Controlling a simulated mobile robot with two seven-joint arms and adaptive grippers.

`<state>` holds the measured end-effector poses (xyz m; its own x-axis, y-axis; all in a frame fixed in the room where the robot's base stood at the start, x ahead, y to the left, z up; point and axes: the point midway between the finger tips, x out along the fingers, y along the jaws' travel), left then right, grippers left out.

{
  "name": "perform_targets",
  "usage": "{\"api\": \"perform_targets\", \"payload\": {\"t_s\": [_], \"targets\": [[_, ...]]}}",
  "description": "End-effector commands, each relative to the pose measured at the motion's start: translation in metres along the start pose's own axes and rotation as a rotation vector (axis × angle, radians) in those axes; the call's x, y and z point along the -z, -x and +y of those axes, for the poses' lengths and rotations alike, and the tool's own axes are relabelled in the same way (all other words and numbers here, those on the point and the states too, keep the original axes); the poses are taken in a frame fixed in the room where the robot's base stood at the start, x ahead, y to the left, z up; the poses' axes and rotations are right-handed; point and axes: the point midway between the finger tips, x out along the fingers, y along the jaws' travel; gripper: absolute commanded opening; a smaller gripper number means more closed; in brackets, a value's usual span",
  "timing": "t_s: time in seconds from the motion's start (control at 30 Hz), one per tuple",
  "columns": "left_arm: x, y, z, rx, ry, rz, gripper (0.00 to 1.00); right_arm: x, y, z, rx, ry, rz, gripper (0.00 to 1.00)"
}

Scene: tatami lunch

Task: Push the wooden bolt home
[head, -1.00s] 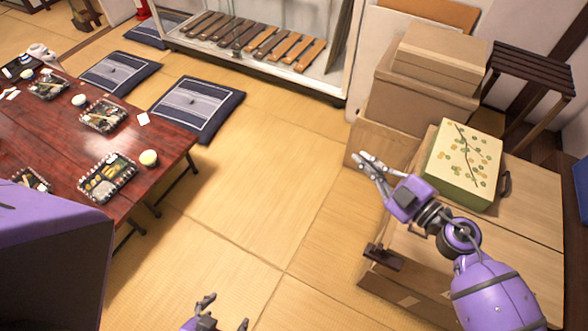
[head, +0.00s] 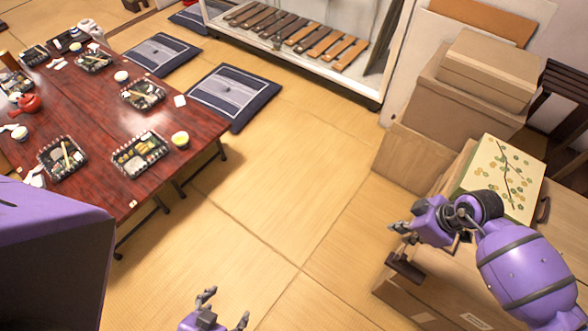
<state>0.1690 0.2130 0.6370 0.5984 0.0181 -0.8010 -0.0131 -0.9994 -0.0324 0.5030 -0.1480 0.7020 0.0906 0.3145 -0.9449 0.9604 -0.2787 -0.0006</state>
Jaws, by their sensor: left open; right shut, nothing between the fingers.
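A dark brown wooden piece, which looks like the bolt (head: 405,268), sits at the near left edge of a light brown chest (head: 440,285) in the head view. My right gripper (head: 394,229) is shut and empty. In the picture it is just above the bolt; I cannot tell whether it touches it. My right wrist and forearm cover part of the chest top. My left gripper (head: 226,308) is open and empty over the tatami at the bottom of the view, well left of the bolt.
A patterned green and cream box (head: 500,172) lies on the chest beside my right arm. Cardboard boxes (head: 475,100) are stacked behind. A low red table (head: 110,110) with lunch trays stands at left. Tatami floor (head: 270,200) between is clear.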

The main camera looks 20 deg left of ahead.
Motion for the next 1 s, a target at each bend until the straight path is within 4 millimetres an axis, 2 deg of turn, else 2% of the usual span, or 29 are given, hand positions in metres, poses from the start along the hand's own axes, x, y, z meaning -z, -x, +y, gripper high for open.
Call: {"api": "perform_targets", "payload": {"t_s": [0.23,0.37,0.8,0.83,0.9,1.0], "targets": [[0.001,-0.002,0.001,-0.001,-0.001,0.001,0.69,0.001,-0.002,-0.001,0.001,0.001,0.002,0.00],[-0.001,-0.003,0.001,-0.002,-0.002,-0.002,0.69,0.001,-0.013,-0.001,0.003,0.000,0.003,0.00],[-0.021,-0.013,0.002,-0.004,-0.009,-0.029,0.69,0.000,-0.103,-0.002,0.004,0.001,0.002,0.00],[-0.020,-0.013,0.002,-0.004,-0.009,-0.028,0.69,-0.003,-0.105,-0.001,0.003,0.001,0.000,0.00],[-0.016,-0.011,0.001,-0.003,-0.009,-0.024,0.69,-0.016,-0.095,0.000,-0.001,0.001,-0.001,0.00],[-0.013,-0.010,0.000,-0.002,-0.009,-0.019,0.69,-0.026,-0.090,0.001,-0.002,0.002,0.002,0.00]]}}
